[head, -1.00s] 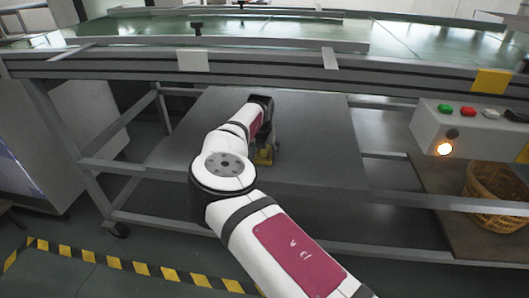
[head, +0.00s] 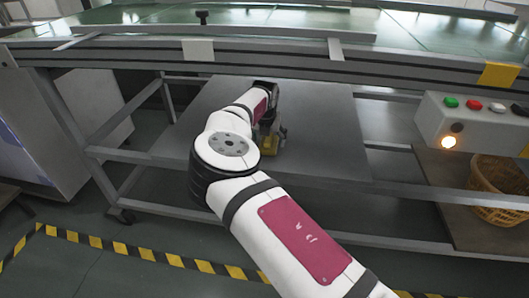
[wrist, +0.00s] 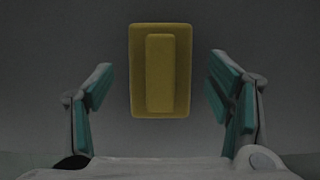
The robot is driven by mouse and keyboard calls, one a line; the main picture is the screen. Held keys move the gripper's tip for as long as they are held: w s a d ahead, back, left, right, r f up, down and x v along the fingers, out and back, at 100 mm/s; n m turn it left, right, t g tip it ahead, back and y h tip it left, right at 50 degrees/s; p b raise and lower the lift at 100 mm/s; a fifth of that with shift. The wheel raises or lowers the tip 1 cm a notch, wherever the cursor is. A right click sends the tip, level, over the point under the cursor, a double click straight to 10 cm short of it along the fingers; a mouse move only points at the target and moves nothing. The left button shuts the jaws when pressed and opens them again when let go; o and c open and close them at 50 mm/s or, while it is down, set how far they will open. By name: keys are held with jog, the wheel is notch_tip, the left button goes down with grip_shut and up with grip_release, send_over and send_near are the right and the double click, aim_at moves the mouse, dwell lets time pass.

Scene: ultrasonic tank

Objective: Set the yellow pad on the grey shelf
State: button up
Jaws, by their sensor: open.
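The yellow pad (head: 269,145) lies on the grey shelf (head: 325,125) beneath the table. In the wrist view, the pad (wrist: 160,70) is a yellow rectangle with a raised narrower block along its middle, upright in the picture. My gripper (wrist: 161,88) is open, with one teal-lined finger to each side of the pad and a clear gap on both sides. In the head view my gripper (head: 268,128) is low over the shelf and partly hides the pad. I cannot tell the exact height of the fingers above the shelf.
The table frame's front rail (head: 120,60) runs above the shelf. A control box (head: 470,128) with buttons and a lit lamp is at the right, above a wicker basket (head: 497,190). The shelf around the pad is bare. Yellow-black tape (head: 140,252) marks the floor.

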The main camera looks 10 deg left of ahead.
jog(key=s+p, duration=0.2)
jog(key=s, duration=1)
jog(key=shift+a, duration=0.2)
jog(key=shift+f, duration=0.1)
